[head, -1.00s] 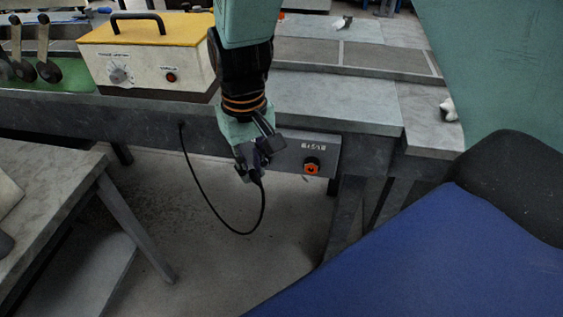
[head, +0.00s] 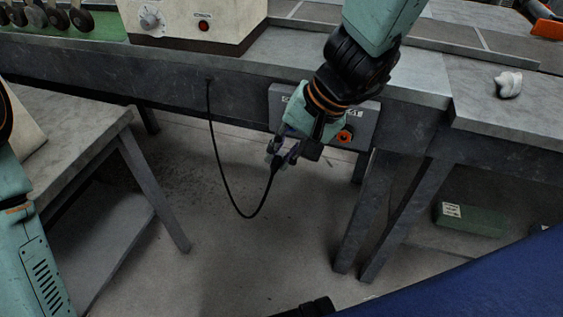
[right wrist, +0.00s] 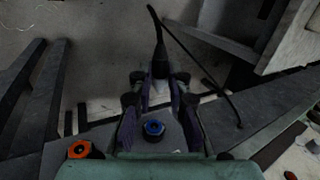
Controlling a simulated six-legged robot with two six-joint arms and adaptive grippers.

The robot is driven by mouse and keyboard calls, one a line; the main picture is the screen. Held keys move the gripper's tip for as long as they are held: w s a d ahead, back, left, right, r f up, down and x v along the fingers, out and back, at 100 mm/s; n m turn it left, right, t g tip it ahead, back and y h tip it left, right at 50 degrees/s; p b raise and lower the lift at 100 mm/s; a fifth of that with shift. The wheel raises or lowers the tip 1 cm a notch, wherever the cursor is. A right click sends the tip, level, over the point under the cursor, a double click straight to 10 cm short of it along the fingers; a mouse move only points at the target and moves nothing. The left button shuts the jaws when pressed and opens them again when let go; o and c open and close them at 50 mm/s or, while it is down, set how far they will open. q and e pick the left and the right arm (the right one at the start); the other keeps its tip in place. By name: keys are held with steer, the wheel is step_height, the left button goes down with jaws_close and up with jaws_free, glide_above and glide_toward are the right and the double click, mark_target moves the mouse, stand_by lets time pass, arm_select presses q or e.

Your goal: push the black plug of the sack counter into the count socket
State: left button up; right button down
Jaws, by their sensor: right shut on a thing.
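My right gripper (head: 283,153) is shut on the black plug (right wrist: 160,63), in front of and a little below the grey socket panel (head: 275,104) on the bench's front. In the right wrist view the fingers (right wrist: 158,98) close on the plug, whose tapered back points away from the panel. A blue-ringed socket (right wrist: 153,129) shows between the fingers, apart from the plug. An orange-ringed socket (head: 345,136) sits on the same panel; it also shows in the right wrist view (right wrist: 80,149). The forearm hides part of the panel and its lettering. My left gripper is not seen.
The plug's black cable (head: 217,160) hangs in a loop from the bench front. The cream counter box (head: 190,20) stands on the bench. A side table (head: 75,140) is at left, bench legs (head: 400,215) at right. A green box (head: 470,219) lies below.

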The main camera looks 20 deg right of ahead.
steer(key=shift+w+f+m+t+b, duration=0.2)
steer(key=shift+f+m+t+b, duration=0.15)
steer(key=shift+m, duration=0.15)
steer(key=shift+w+a, duration=0.1)
steer(key=shift+w, duration=0.05)
steer(key=shift+w+d+p, duration=0.55)
steer(key=shift+w+d, duration=0.05)
steer(key=shift+w, duration=0.2)
steer(key=shift+w+d+p, duration=0.55)
steer(key=shift+w+p, duration=0.05)
steer(key=shift+w, duration=0.25)
steer(key=shift+w+d+p, duration=0.55)
steer(key=shift+w+d, duration=0.05)
steer(key=shift+w, duration=0.2)
steer(key=shift+b, duration=0.6)
